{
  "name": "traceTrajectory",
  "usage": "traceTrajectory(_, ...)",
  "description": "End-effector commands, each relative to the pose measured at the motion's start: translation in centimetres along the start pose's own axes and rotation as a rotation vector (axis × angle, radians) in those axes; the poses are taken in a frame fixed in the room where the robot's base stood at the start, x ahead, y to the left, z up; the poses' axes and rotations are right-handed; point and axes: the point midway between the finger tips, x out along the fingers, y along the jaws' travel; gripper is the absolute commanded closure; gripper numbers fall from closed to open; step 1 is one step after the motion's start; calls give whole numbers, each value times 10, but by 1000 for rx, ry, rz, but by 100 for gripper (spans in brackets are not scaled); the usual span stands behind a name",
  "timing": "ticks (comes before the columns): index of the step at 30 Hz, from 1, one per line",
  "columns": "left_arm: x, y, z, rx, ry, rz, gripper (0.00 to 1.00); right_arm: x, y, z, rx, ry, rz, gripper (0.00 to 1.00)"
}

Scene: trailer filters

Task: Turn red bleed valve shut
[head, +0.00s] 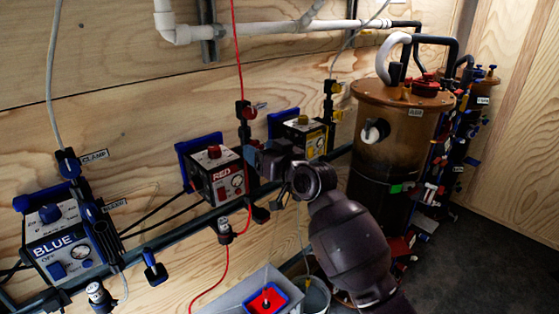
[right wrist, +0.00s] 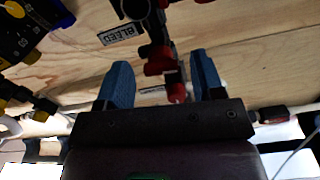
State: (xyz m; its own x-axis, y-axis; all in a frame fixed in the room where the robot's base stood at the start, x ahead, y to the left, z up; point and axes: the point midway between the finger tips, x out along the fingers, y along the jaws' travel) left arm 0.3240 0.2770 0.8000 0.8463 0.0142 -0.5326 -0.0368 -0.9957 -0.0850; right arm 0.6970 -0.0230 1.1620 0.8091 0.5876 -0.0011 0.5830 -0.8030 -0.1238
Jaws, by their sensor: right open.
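The red bleed valve (right wrist: 160,58), with dark fittings and red parts, shows in the right wrist view beside a label reading BLEED (right wrist: 122,34). My right gripper (right wrist: 163,72) is open, with one blue finger on each side of the valve's red end. I cannot tell whether either finger touches it. In the head view my right gripper (head: 264,160) is at the red line, just right of the red box (head: 217,178), and hides most of the bleed valve there. My left gripper is not in view.
A red clamp fitting (head: 244,110) sits above on the red tube. The yellow box (head: 305,137) is close to the right of my gripper, and the blue box (head: 60,245) is far left. A brown-topped cylinder (head: 395,150) stands right. A grey bin (head: 240,292) is below.

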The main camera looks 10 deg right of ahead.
Motion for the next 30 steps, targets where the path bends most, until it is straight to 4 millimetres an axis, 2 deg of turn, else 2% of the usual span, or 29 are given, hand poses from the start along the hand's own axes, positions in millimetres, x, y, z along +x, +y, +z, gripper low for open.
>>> traceTrajectory(9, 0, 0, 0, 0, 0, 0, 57, -55, 0, 1, -1, 0, 1, 38)
traceTrajectory(15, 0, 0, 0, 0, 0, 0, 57, -80, 0, 0, -1, 1, 1, 38)
traceTrajectory(21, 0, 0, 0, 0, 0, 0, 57, -89, -1, 0, 0, 1, 0, 38)
traceTrajectory(28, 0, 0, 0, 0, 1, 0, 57, -89, 0, 0, 0, 1, 0, 38)
traceTrajectory(29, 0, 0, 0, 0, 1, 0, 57, -89, 0, 0, 0, 1, 0, 40)
traceTrajectory(30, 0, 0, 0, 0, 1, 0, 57, -89, 0, 1, 1, 0, 0, 46)
